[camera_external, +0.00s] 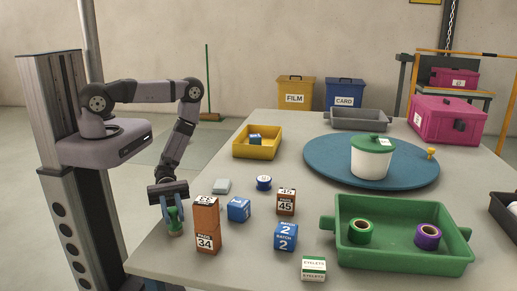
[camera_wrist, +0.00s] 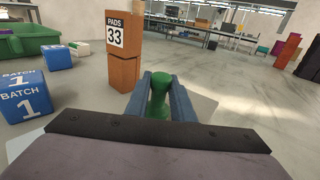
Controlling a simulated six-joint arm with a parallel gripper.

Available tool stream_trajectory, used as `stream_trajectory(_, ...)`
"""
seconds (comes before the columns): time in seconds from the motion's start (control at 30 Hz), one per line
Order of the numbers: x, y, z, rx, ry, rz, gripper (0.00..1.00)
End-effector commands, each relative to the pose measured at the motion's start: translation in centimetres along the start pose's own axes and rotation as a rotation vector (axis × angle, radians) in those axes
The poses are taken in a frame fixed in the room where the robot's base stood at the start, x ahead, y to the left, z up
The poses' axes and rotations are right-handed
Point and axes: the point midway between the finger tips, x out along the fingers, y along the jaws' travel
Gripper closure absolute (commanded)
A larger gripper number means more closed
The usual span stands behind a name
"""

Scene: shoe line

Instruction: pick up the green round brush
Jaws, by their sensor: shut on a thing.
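The green round brush (camera_external: 174,222) is at the near left edge of the table in the external view, just left of a brown box stack. In the wrist view the green brush (camera_wrist: 158,92) stands between the two blue fingers. My gripper (camera_external: 171,203) points down and is shut on the brush's upper part; it also shows in the wrist view (camera_wrist: 160,95). The brush's lower part is hidden in the wrist view. I cannot tell whether its underside touches the table.
Brown stacked boxes (camera_external: 206,225) stand close to the right of my gripper. Blue batch boxes (camera_external: 286,237), a small brown box (camera_external: 286,206) and an eyelets box (camera_external: 313,268) stand further right. A green tray (camera_external: 390,262) holds two tape rolls. The table edge is close on the left.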

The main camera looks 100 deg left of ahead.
Motion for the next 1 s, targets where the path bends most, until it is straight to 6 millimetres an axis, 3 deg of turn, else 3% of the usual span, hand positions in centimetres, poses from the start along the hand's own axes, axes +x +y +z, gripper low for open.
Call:
stream_trajectory(0.37,-0.1,0.0,1.8,0.001,0.0,0.0,1.0)
stream_trajectory(0.8,-0.4,0.0,7.8,0.0,0.0,0.0,1.0)
stream_trajectory(1.0,-0.5,0.0,9.6,0.0,0.0,0.0,1.0)
